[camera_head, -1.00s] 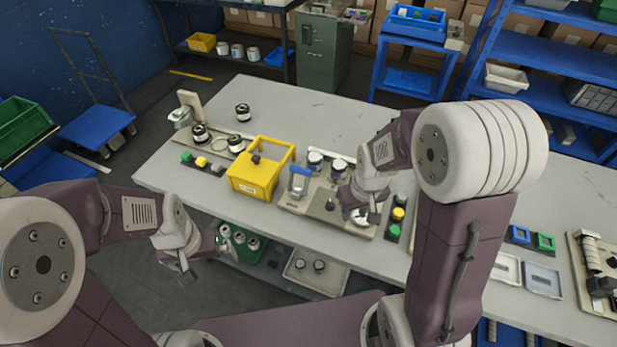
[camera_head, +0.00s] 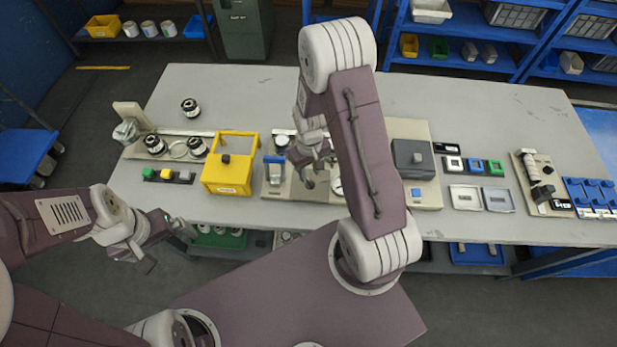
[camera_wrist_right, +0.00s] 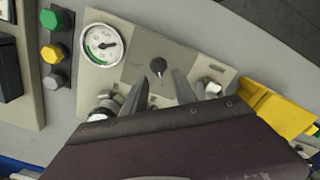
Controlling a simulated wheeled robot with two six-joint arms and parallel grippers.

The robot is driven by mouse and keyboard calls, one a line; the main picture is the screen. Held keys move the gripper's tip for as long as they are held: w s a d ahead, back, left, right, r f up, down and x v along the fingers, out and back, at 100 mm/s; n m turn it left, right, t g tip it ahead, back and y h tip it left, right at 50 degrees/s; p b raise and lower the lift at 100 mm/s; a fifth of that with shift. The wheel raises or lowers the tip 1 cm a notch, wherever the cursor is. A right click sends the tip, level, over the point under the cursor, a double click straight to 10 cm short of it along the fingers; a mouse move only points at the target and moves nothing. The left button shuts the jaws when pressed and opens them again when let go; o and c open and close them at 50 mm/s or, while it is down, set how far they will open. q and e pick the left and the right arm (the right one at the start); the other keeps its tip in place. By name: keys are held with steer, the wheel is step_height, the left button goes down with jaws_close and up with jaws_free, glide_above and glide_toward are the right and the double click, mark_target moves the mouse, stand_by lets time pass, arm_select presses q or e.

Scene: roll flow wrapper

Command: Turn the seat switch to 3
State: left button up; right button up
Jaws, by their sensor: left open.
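The seat switch appears to be a black rotary knob with a pale pointer line (camera_wrist_right: 158,67), on a beige panel (camera_wrist_right: 132,72) beside a round white gauge (camera_wrist_right: 102,44). Its number marks are too small to read. In the head view the knob (camera_head: 309,183) sits just in front of my right gripper (camera_head: 318,160). In the right wrist view my right gripper's fingers (camera_wrist_right: 158,92) are apart, with nothing between them, and the knob shows just past the gap between the tips. My left gripper (camera_head: 168,247) is open and empty, off the table's front edge.
A green, yellow and grey button strip (camera_wrist_right: 54,52) lies beside the gauge panel. A dark grey box (camera_head: 413,160) stands to the right.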

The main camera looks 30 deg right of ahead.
mark_target(310, 182)
steer(key=f, duration=0.5)
steer(key=shift+s+d, duration=0.2)
steer(key=shift+d, duration=0.05)
steer(key=shift+w+a, duration=0.1)
jaws_close()
steer(key=shift+m, duration=0.3)
steer(key=m, duration=0.6)
stand_by(0.4)
